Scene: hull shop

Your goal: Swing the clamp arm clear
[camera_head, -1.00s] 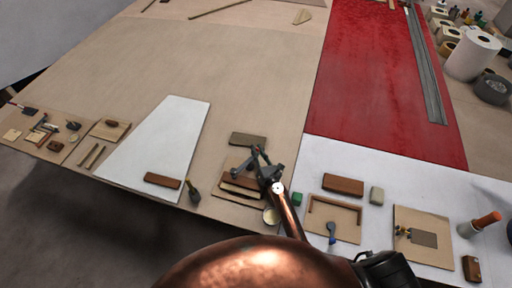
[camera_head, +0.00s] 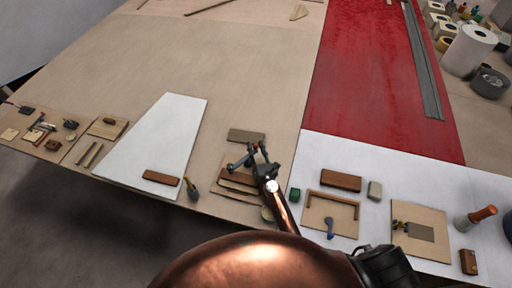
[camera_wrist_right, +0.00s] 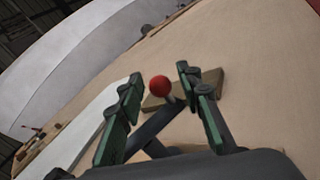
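The clamp (camera_head: 237,164) is a dark grey metal piece on a brown wooden board (camera_head: 228,188) at the near edge of the bench. Its arm ends in a red ball knob, which shows clearly in the right wrist view (camera_wrist_right: 160,86). My right gripper (camera_head: 259,150) is over the clamp. In the wrist view its two green-padded fingers (camera_wrist_right: 160,78) stand apart on either side of the knob, with visible gaps. The gripper hides part of the clamp in the head view. My left gripper is not in view.
A white panel (camera_head: 155,140) with a brown block (camera_head: 161,177) lies left of the clamp. A flat olive block (camera_head: 246,136) lies just behind it. The bench behind is mostly clear.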

